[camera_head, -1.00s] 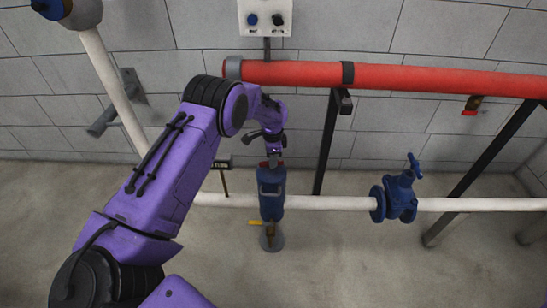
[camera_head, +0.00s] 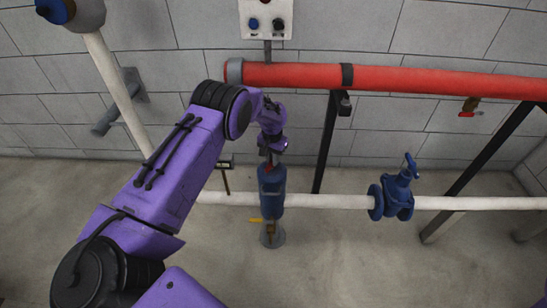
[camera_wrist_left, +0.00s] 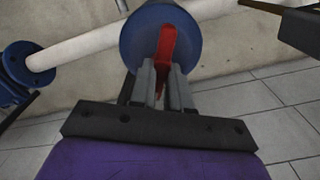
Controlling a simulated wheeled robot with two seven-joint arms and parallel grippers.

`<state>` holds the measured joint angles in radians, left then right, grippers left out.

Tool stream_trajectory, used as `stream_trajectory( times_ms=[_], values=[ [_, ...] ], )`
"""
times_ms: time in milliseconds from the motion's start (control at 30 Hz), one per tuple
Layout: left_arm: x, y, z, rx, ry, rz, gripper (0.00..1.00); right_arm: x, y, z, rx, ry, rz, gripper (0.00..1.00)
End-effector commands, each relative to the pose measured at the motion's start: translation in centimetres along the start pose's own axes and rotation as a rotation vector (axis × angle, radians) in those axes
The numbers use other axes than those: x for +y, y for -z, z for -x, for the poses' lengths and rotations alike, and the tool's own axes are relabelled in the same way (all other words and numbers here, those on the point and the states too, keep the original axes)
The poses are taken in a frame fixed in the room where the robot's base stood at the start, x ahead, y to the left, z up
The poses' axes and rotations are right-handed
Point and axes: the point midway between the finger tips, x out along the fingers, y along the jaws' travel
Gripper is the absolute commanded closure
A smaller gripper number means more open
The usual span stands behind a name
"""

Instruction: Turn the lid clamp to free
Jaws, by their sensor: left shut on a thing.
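The lid clamp (camera_wrist_left: 166,48) is a red lever on top of the blue round lid (camera_wrist_left: 137,42) in the left wrist view. My left gripper (camera_wrist_left: 164,72) is shut on the red clamp, its two grey fingers on either side of it. In the head view the clamp shows only as a small red patch, mostly hidden by my left gripper (camera_head: 268,160). The blue strainer body (camera_head: 271,192) stands upright below it on the white pipe. My right gripper is not in view.
A blue valve (camera_head: 397,190) sits on the white pipe (camera_head: 325,202) to the right. A red pipe (camera_head: 420,78) runs along the wall above. A yellow handle (camera_head: 256,220) is low on the strainer. A switch box (camera_head: 266,20) hangs on the wall.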

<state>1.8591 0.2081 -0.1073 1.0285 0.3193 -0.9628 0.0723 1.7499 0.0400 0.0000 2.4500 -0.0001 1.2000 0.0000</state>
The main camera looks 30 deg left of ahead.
Motion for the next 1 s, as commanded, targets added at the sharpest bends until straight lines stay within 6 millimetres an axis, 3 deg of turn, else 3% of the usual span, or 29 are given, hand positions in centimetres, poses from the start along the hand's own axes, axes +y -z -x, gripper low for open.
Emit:
stream_trajectory(
  times_ms=[500, 1000],
  values=[
    [0.0, -0.17, -0.16, -0.005, -0.002, 0.377, 1.0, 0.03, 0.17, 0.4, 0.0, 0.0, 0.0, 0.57],
    [-0.03, -0.22, -0.2, -0.006, -0.002, 0.477, 1.0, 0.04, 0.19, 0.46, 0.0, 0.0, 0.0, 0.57]
  ],
)
